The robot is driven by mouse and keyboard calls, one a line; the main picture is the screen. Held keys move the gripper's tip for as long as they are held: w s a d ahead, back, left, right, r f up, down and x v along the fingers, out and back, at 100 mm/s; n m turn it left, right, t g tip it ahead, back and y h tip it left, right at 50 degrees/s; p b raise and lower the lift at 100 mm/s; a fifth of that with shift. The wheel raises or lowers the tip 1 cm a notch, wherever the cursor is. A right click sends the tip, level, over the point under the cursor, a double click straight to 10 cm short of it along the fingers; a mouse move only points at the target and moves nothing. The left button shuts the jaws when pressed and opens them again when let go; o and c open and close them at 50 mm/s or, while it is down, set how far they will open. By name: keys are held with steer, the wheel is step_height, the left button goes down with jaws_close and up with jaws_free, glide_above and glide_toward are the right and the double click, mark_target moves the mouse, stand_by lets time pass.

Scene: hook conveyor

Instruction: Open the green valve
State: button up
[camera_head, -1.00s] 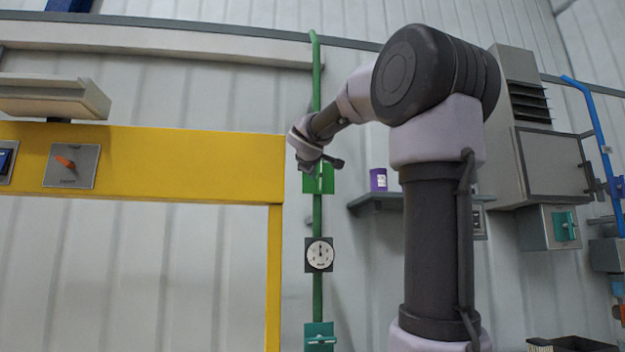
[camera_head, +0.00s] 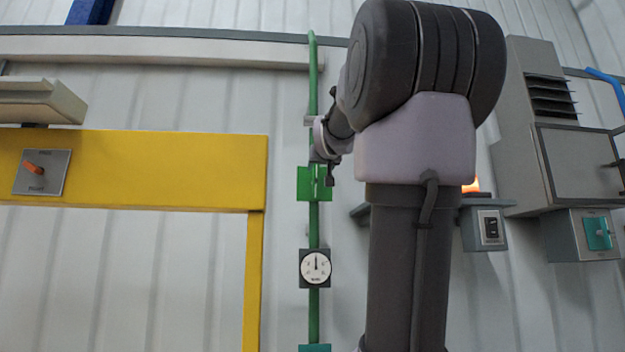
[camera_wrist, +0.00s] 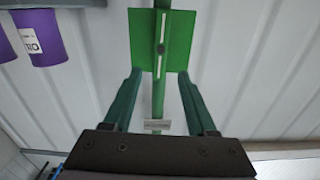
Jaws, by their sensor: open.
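The green valve (camera_head: 304,184) is a flat green plate on a vertical green pipe (camera_head: 313,225), left of my arm in the head view. In the wrist view, the valve plate (camera_wrist: 143,40) is at the top centre, with a narrow green bar and white line upright along its middle. My gripper (camera_wrist: 161,74) is open and empty. Its two dark green fingers stand either side of the pipe, with their tips near the plate's lower edge. In the head view, my gripper (camera_head: 328,178) overlaps the plate's upper right; contact cannot be told.
A round gauge (camera_head: 316,268) sits on the pipe below the valve. A yellow frame (camera_head: 200,170) with an orange switch (camera_head: 34,168) stands to the left. A purple can (camera_wrist: 40,38) is at the wrist view's upper left. Grey boxes (camera_head: 580,165) are right.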

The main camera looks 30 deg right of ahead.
mark_target(316, 176)
steer(key=x, duration=0.9)
steer(key=shift+w+d, duration=0.15)
steer(key=shift+w, duration=0.2)
jaws_close()
